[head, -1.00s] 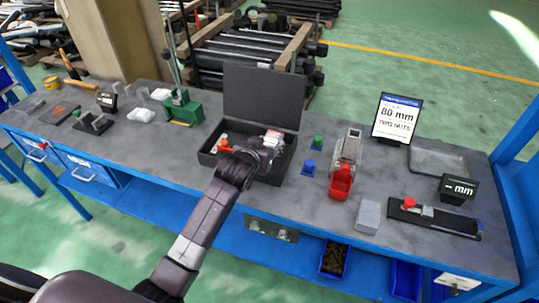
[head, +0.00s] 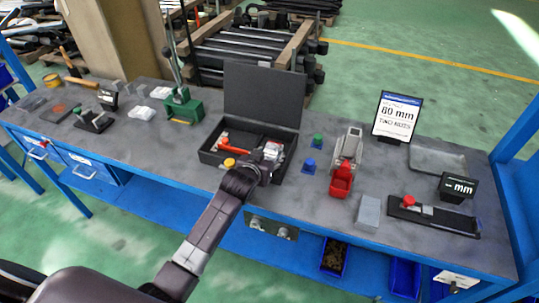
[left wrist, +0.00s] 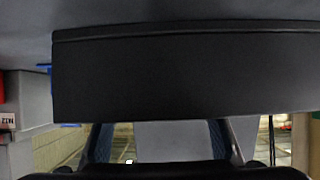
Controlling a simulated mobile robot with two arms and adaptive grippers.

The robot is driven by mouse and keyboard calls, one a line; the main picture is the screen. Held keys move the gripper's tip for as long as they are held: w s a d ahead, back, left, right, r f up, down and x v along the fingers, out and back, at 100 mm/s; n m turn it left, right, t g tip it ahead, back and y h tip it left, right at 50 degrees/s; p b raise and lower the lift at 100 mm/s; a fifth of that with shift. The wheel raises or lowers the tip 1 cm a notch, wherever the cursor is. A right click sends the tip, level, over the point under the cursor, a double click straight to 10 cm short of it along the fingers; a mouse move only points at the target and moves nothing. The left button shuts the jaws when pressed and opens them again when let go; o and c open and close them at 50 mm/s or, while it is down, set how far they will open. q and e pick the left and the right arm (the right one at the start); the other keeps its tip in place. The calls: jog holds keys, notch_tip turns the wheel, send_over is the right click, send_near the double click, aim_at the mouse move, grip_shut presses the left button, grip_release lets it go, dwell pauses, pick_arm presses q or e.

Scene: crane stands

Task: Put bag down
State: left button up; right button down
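A small clear bag (head: 273,150) with whitish and reddish contents shows at the tip of my left gripper (head: 268,162). The left gripper appears shut on it, though the fingertips are small and partly hidden. Bag and gripper are over the right part of an open black case (head: 206,158), whose lid stands up behind. I cannot tell whether the bag touches the case floor. In the left wrist view a dark case panel (left wrist: 185,75) spans the picture, and a pale grey patch shows between the fingers (left wrist: 160,142). My right gripper is not in view.
The case also holds a red-orange tool (head: 236,147) and a yellow round piece (head: 229,163). Blue (head: 309,166) and green (head: 317,141) pieces and a red-grey holder (head: 342,180) stand to the right.

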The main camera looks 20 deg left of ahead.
pick_arm(q)
jog(key=shift+r, duration=0.15)
jog(key=shift+s+r, duration=0.2)
jog(key=shift+s, duration=0.25)
jog(key=b+v, duration=0.1)
jog(key=v, duration=1)
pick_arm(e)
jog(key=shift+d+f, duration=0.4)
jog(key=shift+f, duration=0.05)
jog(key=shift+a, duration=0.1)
